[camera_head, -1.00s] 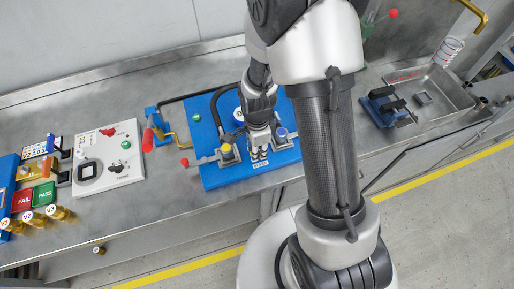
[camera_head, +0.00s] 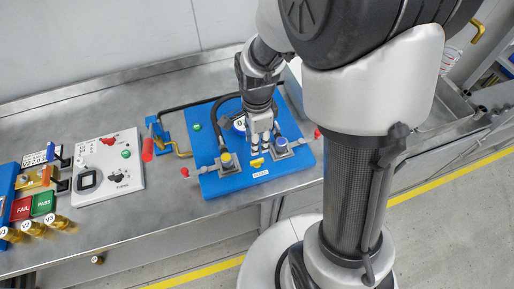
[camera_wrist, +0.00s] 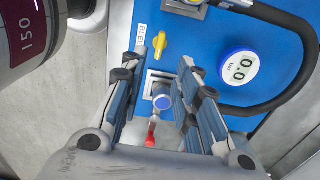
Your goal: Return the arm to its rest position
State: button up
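My gripper (camera_head: 260,128) hangs over the blue pump test board (camera_head: 232,181) in the head view, at the end of my bent arm. In the wrist view my gripper (camera_wrist: 157,95) shows its two fingers standing apart with nothing between them. The fingers look clear of these parts, though the exact gap is hard to judge.
A round gauge (camera_wrist: 239,66) and a black hose (camera_wrist: 285,20) lie beside the fingers. In the head view, a white panel (camera_head: 122,180) with a green button, red FAIL (camera_head: 21,208) and green PASS (camera_head: 43,202) blocks and several brass fittings stand left on the bench.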

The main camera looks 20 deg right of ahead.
jog(key=shift+r, duration=0.7)
jog(key=s+r+n+t, duration=0.4)
jog(key=s+r+n, duration=1.1)
jog(key=r+n, duration=0.2)
jog(key=shift+s+r+n+t, duration=0.15)
jog(key=shift+r+n+t, duration=0.15)
jog(key=shift+n, duration=0.3)
